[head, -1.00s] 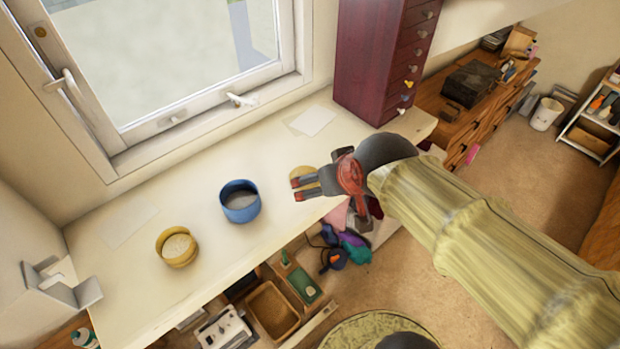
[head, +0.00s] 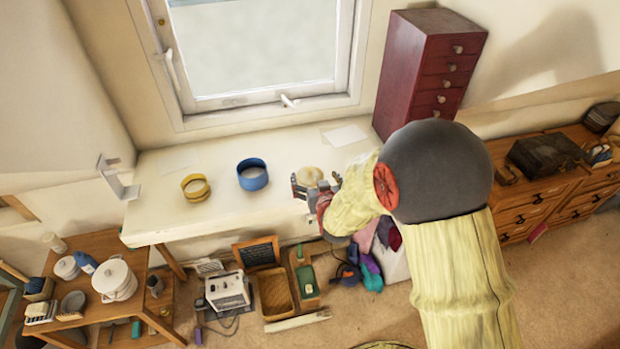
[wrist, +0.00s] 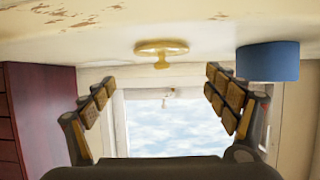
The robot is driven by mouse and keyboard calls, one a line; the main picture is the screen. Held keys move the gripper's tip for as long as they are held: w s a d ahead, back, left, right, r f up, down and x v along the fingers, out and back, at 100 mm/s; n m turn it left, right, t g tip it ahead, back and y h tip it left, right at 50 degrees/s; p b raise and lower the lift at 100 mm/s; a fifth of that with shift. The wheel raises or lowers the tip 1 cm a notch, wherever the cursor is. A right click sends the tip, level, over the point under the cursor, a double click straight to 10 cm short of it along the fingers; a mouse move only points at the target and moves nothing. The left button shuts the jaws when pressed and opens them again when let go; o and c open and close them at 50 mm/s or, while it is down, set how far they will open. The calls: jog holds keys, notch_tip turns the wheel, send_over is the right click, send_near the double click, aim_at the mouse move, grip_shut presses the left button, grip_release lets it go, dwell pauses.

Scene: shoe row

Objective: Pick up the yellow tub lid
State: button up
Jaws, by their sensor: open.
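The yellow tub lid (head: 309,174) lies on the white worktop, to the right of the blue tub. In the wrist view, which is upside down, the lid (wrist: 162,47) shows as a flat disc with a small knob. My gripper (head: 317,181) is open at the lid, with its fingers spread to either side in the head view. In the wrist view my gripper (wrist: 160,78) has empty space between its fingers, and the lid appears beyond the tips. I cannot tell whether any finger touches it.
The blue tub (head: 252,178) stands left of the lid and also shows in the wrist view (wrist: 269,62). A yellow tub (head: 196,189) stands farther left. A dark red drawer cabinet (head: 402,70) stands at the right end of the worktop (head: 165,215). A window is behind.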

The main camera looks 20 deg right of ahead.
aim_at(310, 170)
jog(key=shift+a+x, duration=0.1)
jog(key=shift+x, duration=1.55)
jog(key=shift+a+x, duration=0.15)
jog(key=shift+x, duration=1.5)
jog(key=shift+d, duration=0.1)
jog(key=shift+c, duration=0.3)
jog(key=c, duration=1.5)
jog(key=shift+c, duration=0.5)
jog(key=shift+r, duration=0.1)
